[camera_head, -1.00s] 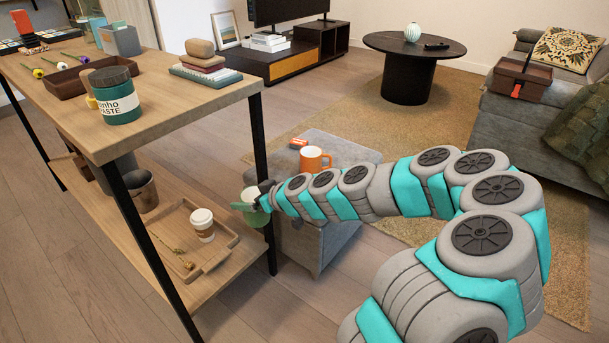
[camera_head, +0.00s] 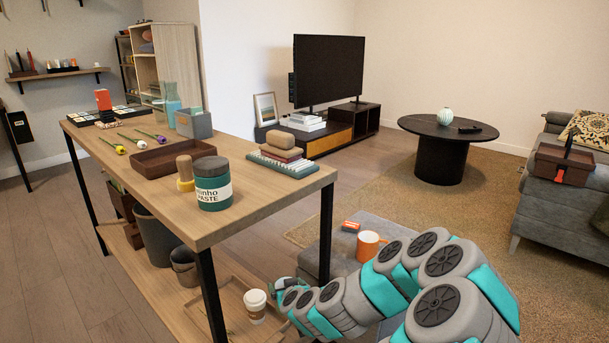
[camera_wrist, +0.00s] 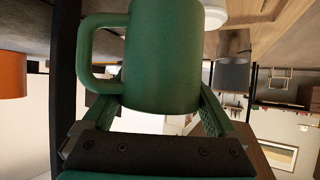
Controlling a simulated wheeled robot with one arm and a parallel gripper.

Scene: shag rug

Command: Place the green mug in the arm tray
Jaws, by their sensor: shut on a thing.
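The green mug (camera_wrist: 165,60) fills the middle of the wrist view, its handle to the left. My gripper (camera_wrist: 153,108) is shut on it, with one finger on each side of its body. In the head view my gripper (camera_head: 286,288) is low beside the shelf unit's near right post, close to the paper cup. The mug is mostly hidden there by the arm. A brown box-like tray with a tall handle (camera_head: 565,164) sits on the sofa's arm at the far right, away from my gripper. Its inside is hard to see.
The shelf unit's wooden top (camera_head: 255,195) holds a paste jar (camera_head: 212,183) and books (camera_head: 283,160). A paper cup (camera_head: 255,304) stands on its lower shelf. An orange mug (camera_head: 369,245) stands on the grey ottoman (camera_head: 345,262). Rug lies open before the round black table (camera_head: 447,128).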

